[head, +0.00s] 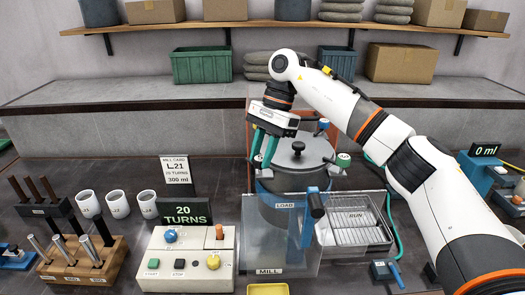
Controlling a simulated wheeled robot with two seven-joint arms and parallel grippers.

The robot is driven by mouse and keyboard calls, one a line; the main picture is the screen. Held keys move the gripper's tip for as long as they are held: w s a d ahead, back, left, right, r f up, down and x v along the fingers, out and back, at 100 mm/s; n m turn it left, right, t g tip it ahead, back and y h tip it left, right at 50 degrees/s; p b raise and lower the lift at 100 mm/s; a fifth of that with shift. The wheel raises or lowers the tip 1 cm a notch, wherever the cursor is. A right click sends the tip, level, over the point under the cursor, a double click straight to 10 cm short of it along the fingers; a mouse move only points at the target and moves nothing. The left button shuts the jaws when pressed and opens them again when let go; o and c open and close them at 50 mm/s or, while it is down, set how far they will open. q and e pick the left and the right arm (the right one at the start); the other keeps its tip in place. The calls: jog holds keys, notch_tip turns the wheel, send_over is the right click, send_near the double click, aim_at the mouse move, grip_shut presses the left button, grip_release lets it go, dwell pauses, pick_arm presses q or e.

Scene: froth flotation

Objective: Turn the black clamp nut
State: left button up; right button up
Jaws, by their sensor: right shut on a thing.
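The grey mill drum (284,205) stands upright with its round lid (300,165) on top. A black knob (298,149) sits at the lid's middle. My right gripper (261,163) points down at the lid's left edge, its green fingers shut around a clamp nut. The fingers hide most of that nut, so its black colour cannot be made out. A blue-topped clamp (324,124) is at the lid's back right and a green-topped clamp (343,159) at its right. My left gripper is not in view.
A clear guard stands around the drum. A wire tray (358,235) lies to the right. A control box (186,258) with a "20 TURNS" display (184,213) stands left. White cups (116,204) and a wooden tool block (82,262) are further left.

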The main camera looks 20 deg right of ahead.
jog(key=o, duration=1)
jog(key=p+v, duration=0.1)
jog(key=v, duration=1.1)
jog(key=shift+a+r, duration=0.1)
